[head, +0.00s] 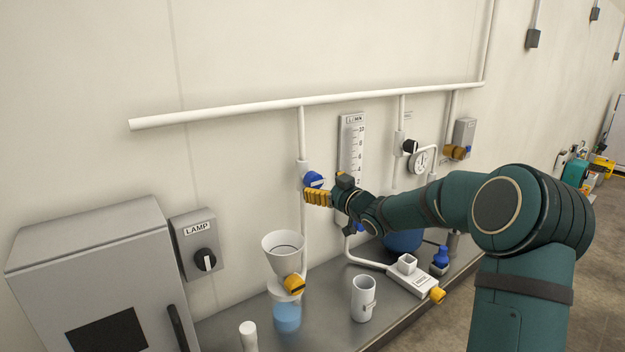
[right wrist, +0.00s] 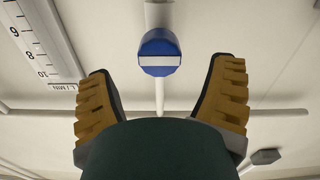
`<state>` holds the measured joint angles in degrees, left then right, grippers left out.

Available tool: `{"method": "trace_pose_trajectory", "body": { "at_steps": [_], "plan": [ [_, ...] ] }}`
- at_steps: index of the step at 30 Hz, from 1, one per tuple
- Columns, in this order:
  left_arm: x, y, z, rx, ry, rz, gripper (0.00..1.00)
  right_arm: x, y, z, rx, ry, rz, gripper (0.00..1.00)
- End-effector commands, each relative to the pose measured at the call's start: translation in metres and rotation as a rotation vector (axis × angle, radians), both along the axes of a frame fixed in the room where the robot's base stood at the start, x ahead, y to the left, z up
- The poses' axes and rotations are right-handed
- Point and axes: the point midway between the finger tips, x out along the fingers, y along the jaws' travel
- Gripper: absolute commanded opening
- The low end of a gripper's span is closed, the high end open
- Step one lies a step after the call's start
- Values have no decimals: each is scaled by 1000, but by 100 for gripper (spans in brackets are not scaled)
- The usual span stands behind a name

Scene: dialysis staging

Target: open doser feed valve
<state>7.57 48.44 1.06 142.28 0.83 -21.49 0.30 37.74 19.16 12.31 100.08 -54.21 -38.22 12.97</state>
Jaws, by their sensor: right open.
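A blue round valve knob (head: 314,180) sits on a vertical white pipe above a white funnel (head: 283,250). In the right wrist view the knob (right wrist: 160,52) carries a white bar lying across the line of the pipe. My right gripper (head: 316,198) is at the knob's front and lower side in the head view. In the right wrist view its two yellow ribbed fingers (right wrist: 165,100) are spread wide and empty, with the knob beyond and between them, apparently untouched. No label naming this valve is readable. My left gripper is out of view.
A flow scale (head: 351,150) hangs right of the knob. A black valve (head: 410,146) and an orange valve (head: 455,152) are farther right. A LAMP switch box (head: 196,245) and grey cabinet (head: 95,280) stand left. A white cup (head: 363,299) stands on the metal bench.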

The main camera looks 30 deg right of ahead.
Motion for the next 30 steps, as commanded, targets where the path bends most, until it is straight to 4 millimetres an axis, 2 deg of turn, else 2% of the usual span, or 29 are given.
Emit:
{"method": "trace_pose_trajectory", "body": {
  "at_steps": [3,9,21,23,27,30],
  "plan": [
    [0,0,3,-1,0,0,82,22,2,0,1,-1,2,82],
    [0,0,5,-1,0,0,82,43,4,0,0,-1,1,82],
    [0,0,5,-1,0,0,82,49,4,0,0,1,0,82],
    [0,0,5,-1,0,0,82,49,4,0,0,1,0,64],
    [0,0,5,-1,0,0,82,49,4,0,0,1,0,15],
    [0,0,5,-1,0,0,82,49,4,0,0,1,0,14]
  ]
}}
